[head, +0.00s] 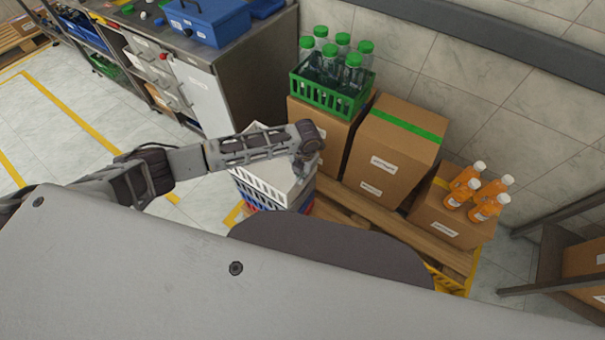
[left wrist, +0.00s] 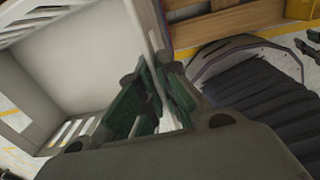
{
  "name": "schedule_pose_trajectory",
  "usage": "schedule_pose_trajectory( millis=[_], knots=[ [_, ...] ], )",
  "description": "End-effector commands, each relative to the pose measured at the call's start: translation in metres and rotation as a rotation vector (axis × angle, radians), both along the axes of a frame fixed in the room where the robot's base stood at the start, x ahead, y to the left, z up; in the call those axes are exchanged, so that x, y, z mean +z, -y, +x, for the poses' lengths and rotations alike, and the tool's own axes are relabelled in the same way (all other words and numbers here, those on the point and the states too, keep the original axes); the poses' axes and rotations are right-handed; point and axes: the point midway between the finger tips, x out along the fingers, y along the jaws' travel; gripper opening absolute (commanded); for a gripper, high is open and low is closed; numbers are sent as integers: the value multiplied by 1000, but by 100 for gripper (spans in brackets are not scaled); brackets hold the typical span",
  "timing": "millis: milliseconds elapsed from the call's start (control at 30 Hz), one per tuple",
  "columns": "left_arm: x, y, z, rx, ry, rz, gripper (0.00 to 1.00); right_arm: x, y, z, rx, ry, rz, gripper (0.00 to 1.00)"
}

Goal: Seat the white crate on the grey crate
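The white crate (head: 262,188) with slotted sides is at the top of a crate stack, left of the pallet in the head view. In the left wrist view its open inside and pale walls (left wrist: 83,65) fill the upper left. My left gripper (left wrist: 157,88) has its green-padded fingers on either side of one crate wall and looks shut on it. In the head view the gripper (head: 303,168) is at the crate's right side, partly hidden by my arm. I cannot make out the grey crate clearly. My right gripper is not in view.
Below the white crate, blue and red crate parts (head: 261,204) show. A wooden pallet (head: 385,226) carries cardboard boxes (head: 397,147), a green crate of bottles (head: 328,96) and orange bottles (head: 464,184). A workbench (head: 215,75) stands behind. Floor at left is clear.

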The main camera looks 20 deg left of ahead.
Motion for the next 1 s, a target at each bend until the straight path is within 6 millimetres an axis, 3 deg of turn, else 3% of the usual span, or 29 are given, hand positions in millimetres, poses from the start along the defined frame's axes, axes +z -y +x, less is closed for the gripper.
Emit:
schedule_pose_trajectory(
  millis=[1000],
  knots=[
    [3,1,1,0,3,0,0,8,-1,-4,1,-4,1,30]
  ],
)
